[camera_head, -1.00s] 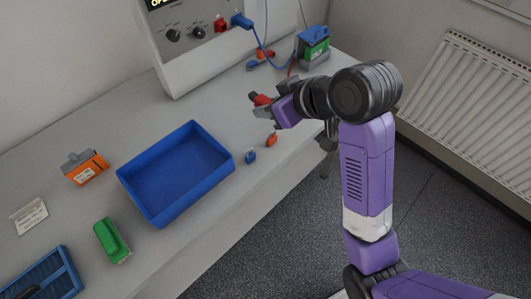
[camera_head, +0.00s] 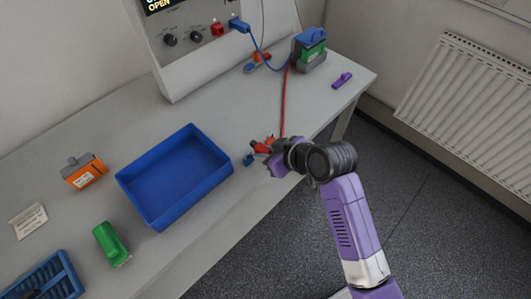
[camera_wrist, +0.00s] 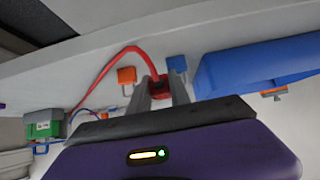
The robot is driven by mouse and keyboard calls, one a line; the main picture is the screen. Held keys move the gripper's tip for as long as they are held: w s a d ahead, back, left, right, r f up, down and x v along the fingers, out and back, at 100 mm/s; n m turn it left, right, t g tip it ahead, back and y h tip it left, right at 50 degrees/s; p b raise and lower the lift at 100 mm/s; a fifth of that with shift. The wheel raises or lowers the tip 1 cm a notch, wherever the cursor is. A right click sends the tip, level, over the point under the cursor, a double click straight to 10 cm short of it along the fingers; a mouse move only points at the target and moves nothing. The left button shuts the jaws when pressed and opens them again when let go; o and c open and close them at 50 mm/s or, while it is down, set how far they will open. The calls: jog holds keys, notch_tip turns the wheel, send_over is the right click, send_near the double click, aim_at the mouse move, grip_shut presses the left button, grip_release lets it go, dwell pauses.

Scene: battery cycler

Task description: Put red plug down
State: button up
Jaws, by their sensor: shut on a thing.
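My gripper (camera_head: 263,150) is over the front part of the bench, just right of the blue tray. Its fingers are shut on the red plug (camera_head: 260,147). In the wrist view the red plug (camera_wrist: 159,87) sits between the two fingers, with a red cable (camera_wrist: 100,68) curving away from it to the left. In the head view the red cable (camera_head: 284,100) runs back toward the green and blue battery. I cannot tell whether the plug touches the bench top.
The blue tray (camera_head: 236,165) is close on the left. Small orange (camera_wrist: 126,75) and blue (camera_wrist: 177,63) pieces lie on either side of the plug. A battery (camera_head: 311,50) stands at the back; a purple object (camera_head: 342,80) lies near the right edge. Bench between is mostly clear.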

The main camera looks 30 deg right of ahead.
jog(key=shift+f, duration=0.3)
jog(key=shift+f, duration=0.15)
jog(key=shift+f, duration=0.35)
jog(key=o, duration=1)
jog(key=shift+r, duration=0.15)
jog(key=b+v, duration=0.1)
jog(key=v, duration=1.1)
jog(key=shift+r, duration=0.4)
